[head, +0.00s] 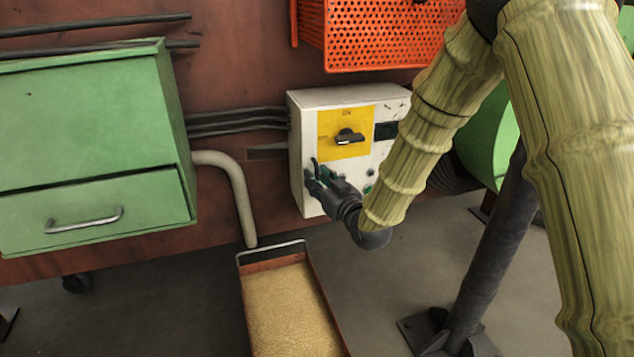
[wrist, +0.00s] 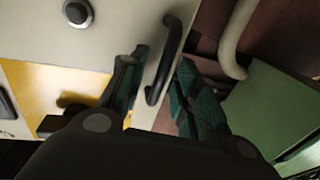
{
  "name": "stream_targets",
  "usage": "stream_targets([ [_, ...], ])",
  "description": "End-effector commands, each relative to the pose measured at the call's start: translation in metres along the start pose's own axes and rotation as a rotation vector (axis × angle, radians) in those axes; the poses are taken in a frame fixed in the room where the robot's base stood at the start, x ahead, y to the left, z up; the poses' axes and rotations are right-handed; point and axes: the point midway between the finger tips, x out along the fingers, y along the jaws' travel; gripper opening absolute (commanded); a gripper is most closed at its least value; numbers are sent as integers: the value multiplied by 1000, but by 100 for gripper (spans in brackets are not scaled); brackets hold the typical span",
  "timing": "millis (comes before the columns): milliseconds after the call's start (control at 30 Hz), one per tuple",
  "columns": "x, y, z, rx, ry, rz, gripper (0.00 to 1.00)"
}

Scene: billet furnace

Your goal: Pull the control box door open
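The control box (head: 302,150) is a worn white box on the brown wall, with a yellow panel (head: 330,125) and a black rotary switch. Its door looks shut. In the wrist view the white door face (wrist: 120,25) carries a black bar handle (wrist: 170,50) near its edge. My gripper (head: 316,172) is at the lower left of the box front. In the wrist view my gripper (wrist: 162,62) is open, with one finger on each side of the handle. I cannot tell whether either finger touches it. The handle is mostly hidden in the head view.
A green cabinet (head: 90,115) with a drawer stands left of the box, with a grey pipe (head: 238,185) between them. An orange perforated basket (head: 375,35) hangs above. A tray of golden granules (head: 290,310) lies below. A dark post (head: 490,250) stands at right.

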Motion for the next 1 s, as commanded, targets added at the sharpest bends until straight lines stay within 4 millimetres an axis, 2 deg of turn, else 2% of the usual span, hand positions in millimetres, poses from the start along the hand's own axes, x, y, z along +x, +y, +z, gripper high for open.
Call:
stream_targets([
  [133, 8, 0, 0, -1, 0, 0, 32],
  [433, 10, 0, 0, 0, -1, 0, 32],
  [467, 10, 0, 0, 0, -1, 0, 28],
  [600, 9, 0, 0, 0, -1, 0, 3],
  [633, 9, 0, 0, 0, 0, 0, 0],
  [1000, 9, -4, -1, 0, -1, -15, 0],
])
